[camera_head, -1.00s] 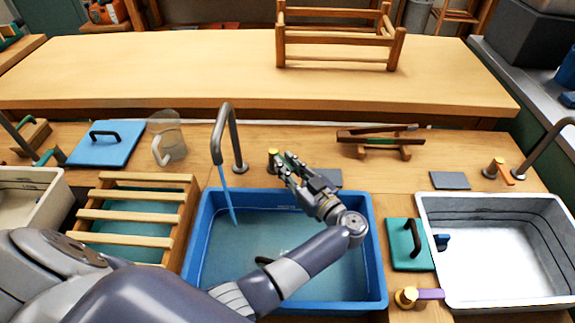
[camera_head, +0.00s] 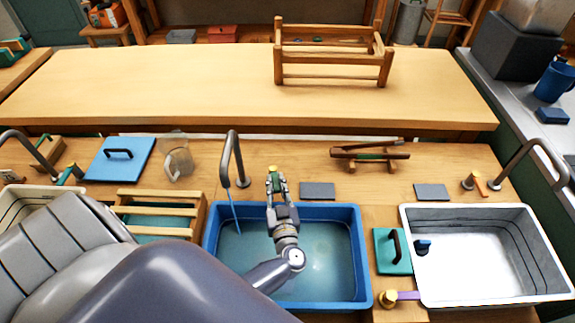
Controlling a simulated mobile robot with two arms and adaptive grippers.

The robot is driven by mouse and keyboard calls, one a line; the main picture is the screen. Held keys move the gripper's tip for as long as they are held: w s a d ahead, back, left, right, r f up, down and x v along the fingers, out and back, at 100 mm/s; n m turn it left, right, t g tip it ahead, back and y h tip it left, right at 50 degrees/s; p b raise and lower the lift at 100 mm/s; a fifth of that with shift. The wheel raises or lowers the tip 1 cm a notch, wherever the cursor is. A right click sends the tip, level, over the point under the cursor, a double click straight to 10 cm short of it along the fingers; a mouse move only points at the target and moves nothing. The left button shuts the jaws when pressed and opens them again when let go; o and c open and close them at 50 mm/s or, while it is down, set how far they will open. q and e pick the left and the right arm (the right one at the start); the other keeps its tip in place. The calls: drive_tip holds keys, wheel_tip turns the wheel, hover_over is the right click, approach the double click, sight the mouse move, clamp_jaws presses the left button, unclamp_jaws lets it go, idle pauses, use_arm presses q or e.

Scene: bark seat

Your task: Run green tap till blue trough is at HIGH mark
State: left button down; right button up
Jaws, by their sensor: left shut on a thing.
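The blue trough (camera_head: 362,262) stands in front of me with water (camera_head: 325,245) in its basin. Its level marks are too small to read, and my left arm hides part of the basin. A dark curved spout (camera_head: 238,150) stands behind it. A thin blue stream (camera_head: 236,215) runs from the spout into the trough. My left gripper (camera_head: 276,186) reaches over the trough's back edge and is shut on the green tap handle (camera_head: 278,184), beside a yellow-topped post (camera_head: 272,169). The fingers cover much of the handle. My right gripper is not in view.
A white trough (camera_head: 405,240) with dark level lines stands at the right, with a purple-handled tap (camera_head: 405,296) in front. A teal lid (camera_head: 388,254) lies between the troughs. A wooden slatted rack (camera_head: 160,210) is at the left. An orange-handled tap (camera_head: 480,185) stands behind.

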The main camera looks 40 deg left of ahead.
use_arm(q)
drive_tip(key=shift+s+a+m+t+h+p, duration=0.25)
drive_tip(key=shift+m+t+h+p, duration=0.2)
drive_tip(key=shift+h, duration=0.2)
drive_tip(key=shift+s+a+m+t+h+p, duration=0.1)
drive_tip(key=shift+a+m+t+h+p, duration=0.2)
drive_tip(key=shift+m+t+h, duration=0.3)
drive_tip(key=c, duration=1.5)
unclamp_jaws()
drive_tip(key=shift+f, duration=0.1)
drive_tip(key=shift+s, duration=0.1)
drive_tip(key=v, duration=1.1)
drive_tip(key=shift+s+d, duration=0.15)
drive_tip(key=shift+s, duration=0.25)
